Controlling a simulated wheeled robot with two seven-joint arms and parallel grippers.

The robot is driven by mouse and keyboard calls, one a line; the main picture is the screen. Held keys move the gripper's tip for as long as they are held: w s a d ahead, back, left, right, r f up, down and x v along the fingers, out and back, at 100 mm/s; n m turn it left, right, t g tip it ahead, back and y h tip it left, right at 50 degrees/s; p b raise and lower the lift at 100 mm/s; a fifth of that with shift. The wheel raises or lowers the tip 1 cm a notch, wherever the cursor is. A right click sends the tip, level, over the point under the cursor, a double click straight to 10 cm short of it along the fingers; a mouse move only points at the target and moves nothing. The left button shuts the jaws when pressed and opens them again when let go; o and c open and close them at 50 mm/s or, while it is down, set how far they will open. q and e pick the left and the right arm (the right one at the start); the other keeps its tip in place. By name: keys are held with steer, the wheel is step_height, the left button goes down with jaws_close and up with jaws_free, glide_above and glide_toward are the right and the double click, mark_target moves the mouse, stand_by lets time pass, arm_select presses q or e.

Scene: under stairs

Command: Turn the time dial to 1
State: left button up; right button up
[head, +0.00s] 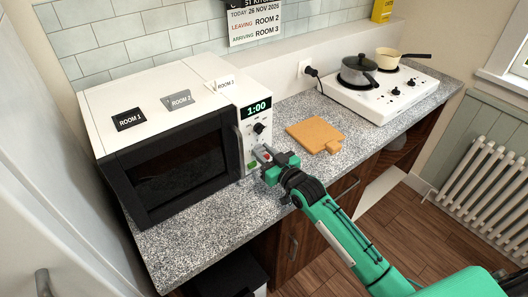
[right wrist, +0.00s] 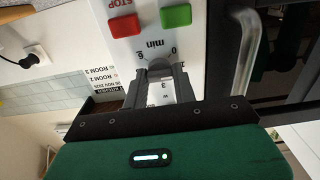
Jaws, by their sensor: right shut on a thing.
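The white and black microwave (head: 170,165) stands on the counter at the left. Its display (head: 256,107) reads 1:00. An upper black dial (head: 259,128) is uncovered. My right gripper (head: 262,154) is at the lower part of the control panel, shut on the time dial. In the right wrist view, the fingers (right wrist: 160,76) close around this dial (right wrist: 158,66), below the word "min", and the picture is upside down. The 0 mark shows beside it; the fingers hide the pointer and much of the scale. My left gripper is not in view.
A green button (right wrist: 176,16) and a red STOP button (right wrist: 125,26) sit close to the fingers. The microwave door handle (right wrist: 246,60) is beside them. A cutting board (head: 316,133) and a hob (head: 375,97) with two pans are to the right. Room cards lie on the microwave.

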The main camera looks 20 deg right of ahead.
stand_by(0.3)
steer(key=o, duration=1)
steer(key=b+v, duration=0.3)
steer(key=v, duration=1)
steer(key=shift+s, duration=0.4)
